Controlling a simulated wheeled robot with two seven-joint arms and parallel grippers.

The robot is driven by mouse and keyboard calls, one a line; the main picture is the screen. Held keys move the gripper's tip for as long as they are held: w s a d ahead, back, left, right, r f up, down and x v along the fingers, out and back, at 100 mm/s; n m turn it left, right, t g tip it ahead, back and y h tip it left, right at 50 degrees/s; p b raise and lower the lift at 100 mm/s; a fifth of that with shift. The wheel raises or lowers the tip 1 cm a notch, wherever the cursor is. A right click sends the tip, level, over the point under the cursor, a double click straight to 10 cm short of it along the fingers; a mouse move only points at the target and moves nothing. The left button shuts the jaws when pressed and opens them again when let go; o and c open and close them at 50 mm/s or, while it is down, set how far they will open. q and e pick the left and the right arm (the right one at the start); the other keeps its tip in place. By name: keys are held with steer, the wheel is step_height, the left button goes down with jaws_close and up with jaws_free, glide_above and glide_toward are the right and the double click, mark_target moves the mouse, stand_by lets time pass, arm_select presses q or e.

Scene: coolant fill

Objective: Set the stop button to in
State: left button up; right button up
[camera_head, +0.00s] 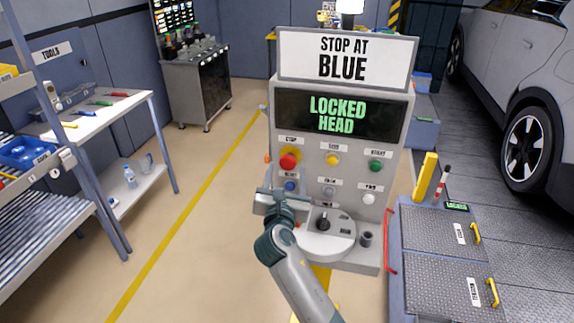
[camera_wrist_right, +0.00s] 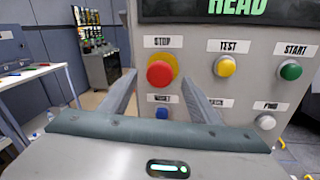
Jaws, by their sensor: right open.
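The red stop button (camera_head: 288,161) sits at the upper left of the button panel on the grey console (camera_head: 395,100), under a "STOP" label. In the right wrist view the red stop button (camera_wrist_right: 160,73) stands out from a yellow backing. I cannot tell whether it is pressed in. My right gripper (camera_head: 283,192) is in front of the console, just below the red button in the head view. In the right wrist view its two fingers (camera_wrist_right: 160,90) are spread, with the stop button seen between them and nothing held. My left gripper is not in view.
Yellow (camera_head: 333,160) and green (camera_head: 376,166) buttons are right of the stop button; blue (camera_head: 291,186), grey and white ones are below. Floor at left is clear.

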mark_target(289, 165)
steer(key=shift+w+d, duration=0.15)
steer(key=shift+w, duration=1)
jaws_close()
steer(key=shift+w+d+r+p, duration=0.2)
steer(key=shift+w+p, duration=0.35)
steer(key=shift+w+f, duration=0.1)
steer(key=shift+w, duration=0.1)
steer(key=shift+c, duration=1.9)
jaws_free()
steer(key=o, duration=0.4)
steer(key=shift+w+f, duration=0.1)
